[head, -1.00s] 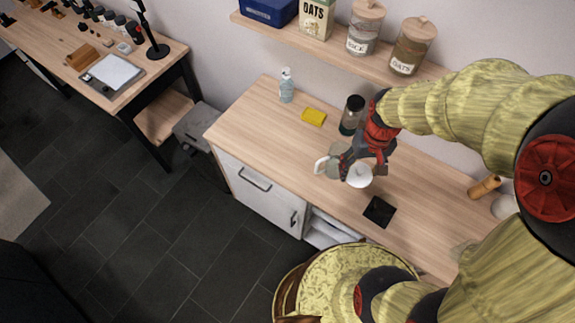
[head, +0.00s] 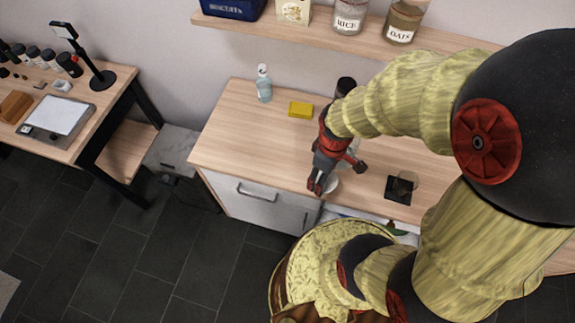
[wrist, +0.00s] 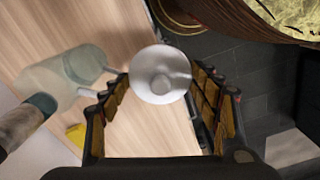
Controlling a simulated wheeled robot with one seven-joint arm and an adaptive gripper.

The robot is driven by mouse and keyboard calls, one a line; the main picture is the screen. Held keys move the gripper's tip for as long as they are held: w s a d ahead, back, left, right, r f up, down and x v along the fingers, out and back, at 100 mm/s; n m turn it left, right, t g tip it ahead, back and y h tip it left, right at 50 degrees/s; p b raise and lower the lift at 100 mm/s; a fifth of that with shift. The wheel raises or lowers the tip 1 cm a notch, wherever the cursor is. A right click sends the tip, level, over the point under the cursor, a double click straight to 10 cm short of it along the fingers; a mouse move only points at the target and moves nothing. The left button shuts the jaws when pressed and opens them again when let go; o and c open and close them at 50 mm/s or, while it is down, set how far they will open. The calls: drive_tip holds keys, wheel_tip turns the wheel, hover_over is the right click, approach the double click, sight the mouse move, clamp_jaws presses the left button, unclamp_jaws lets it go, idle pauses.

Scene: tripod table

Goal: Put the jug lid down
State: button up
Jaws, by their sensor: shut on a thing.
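The white round jug lid (wrist: 160,76) with a small knob is between the two fingers of my gripper (wrist: 161,82) in the wrist view. My gripper is shut on it. In the head view, the lid (head: 332,185) shows partly beside my gripper (head: 338,178), over the front edge area of the wooden counter (head: 245,150). I cannot tell its exact height above the counter. A translucent grey-green jug (wrist: 72,76) is left of the lid in the wrist view, apart from it. My gripper and arm mostly hide the jug in the head view.
A black coaster (head: 397,190) lies to the right, with a brownish translucent thing (head: 406,182) over it. A yellow sponge (head: 301,109), a soap bottle (head: 264,84) and a dark-capped bottle (head: 345,86) stand towards the wall. The counter's left part is clear.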

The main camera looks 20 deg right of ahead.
drive_tip(key=w+a+f+b, duration=0.2)
drive_tip(key=w+a+f, duration=0.15)
drive_tip(key=w, duration=0.45)
hover_over(293, 167)
drive_tip(key=f, duration=0.6)
drive_tip(key=shift+s+d+b, duration=0.15)
drive_tip(key=shift+s+b, duration=0.1)
drive_tip(key=shift+b, duration=0.15)
drive_tip(key=shift+w+f, duration=0.15)
drive_tip(key=shift+f, duration=0.15)
drive_tip(key=shift+f+b, duration=0.45)
drive_tip(key=shift+f, duration=1.05)
drive_tip(key=shift+f, duration=0.1)
drive_tip(key=o, duration=0.9)
drive_tip(key=shift+o, duration=0.2)
